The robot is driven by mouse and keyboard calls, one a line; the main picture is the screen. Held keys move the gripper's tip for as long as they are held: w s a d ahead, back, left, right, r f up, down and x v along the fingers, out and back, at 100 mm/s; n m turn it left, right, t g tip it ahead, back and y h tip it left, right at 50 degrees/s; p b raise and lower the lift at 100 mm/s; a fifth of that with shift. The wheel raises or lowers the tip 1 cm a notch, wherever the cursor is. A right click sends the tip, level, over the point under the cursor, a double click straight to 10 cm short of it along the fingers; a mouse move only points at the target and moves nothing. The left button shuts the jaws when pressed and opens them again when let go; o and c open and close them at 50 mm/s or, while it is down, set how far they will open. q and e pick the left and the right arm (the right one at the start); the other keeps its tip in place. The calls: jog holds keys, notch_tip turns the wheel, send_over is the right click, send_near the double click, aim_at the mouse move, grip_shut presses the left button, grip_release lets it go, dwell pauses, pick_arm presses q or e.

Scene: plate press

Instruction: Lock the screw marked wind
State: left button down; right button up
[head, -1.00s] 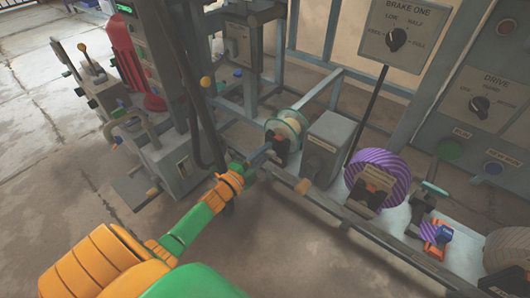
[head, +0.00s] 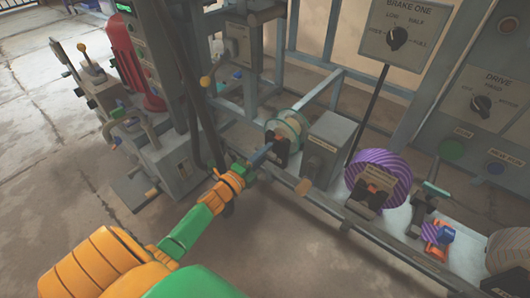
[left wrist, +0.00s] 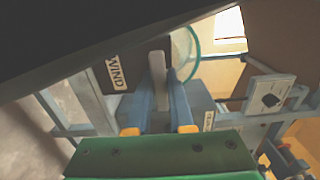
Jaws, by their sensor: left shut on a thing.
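The wind label (left wrist: 117,72) shows in the left wrist view on a dark block beside my fingers. A pale grey bar (left wrist: 157,66), seemingly the screw's handle, stands between the two blue fingers of my left gripper (left wrist: 168,84), which is shut on it. In the head view my left gripper (head: 262,154) reaches the dark screw mount (head: 281,146) in front of the teal roll (head: 291,126). The fingers partly hide the screw there, and its label cannot be read in that view. My right gripper is not in view.
A grey box (head: 326,148) stands just right of the mount. Farther right are a purple striped roll (head: 380,174) and an orange and blue part (head: 436,233). A frame rail (head: 322,203) runs along the front. The floor (head: 300,255) before it is clear.

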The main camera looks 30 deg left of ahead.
pick_arm(q)
jog(key=c, duration=0.8)
grip_release()
jog(key=shift+s, duration=0.15)
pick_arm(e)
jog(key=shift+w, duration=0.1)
pick_arm(q)
jog(key=s+p, duration=0.2)
jog(key=s, duration=0.4)
jog(key=shift+s+a, duration=0.25)
jog(key=shift+s, duration=0.15)
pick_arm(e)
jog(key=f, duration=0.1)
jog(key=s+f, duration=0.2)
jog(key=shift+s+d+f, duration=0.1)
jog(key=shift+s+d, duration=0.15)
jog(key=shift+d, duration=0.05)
pick_arm(q)
jog(key=shift+f, duration=0.1)
